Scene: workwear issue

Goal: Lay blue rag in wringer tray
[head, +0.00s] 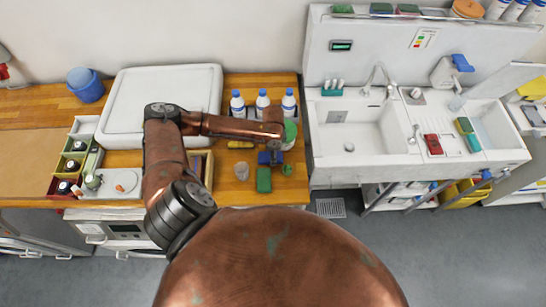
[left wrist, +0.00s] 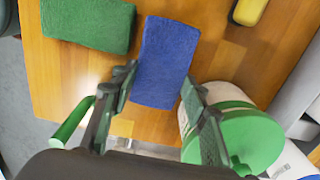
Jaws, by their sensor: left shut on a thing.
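The blue rag (head: 266,158) is a folded rectangle at the right part of the wooden counter, partly hidden under my left gripper (head: 273,148) in the head view. In the left wrist view the blue rag (left wrist: 167,55) sits between the fingers of my left gripper (left wrist: 158,84), which is shut on its near part. I cannot tell whether the rag still touches the counter. I cannot tell for sure which thing is the wringer tray; the white drainboard (head: 455,152) at the sink's right holds a red cloth (head: 433,145) and green-and-yellow pieces. My right gripper is not in view.
A green rag (head: 264,180) lies close to the blue one. A green-lidded container (left wrist: 250,138) stands right beside my gripper. Several white bottles (head: 262,101) with blue caps stand behind it. The sink basin (head: 357,135) is empty.

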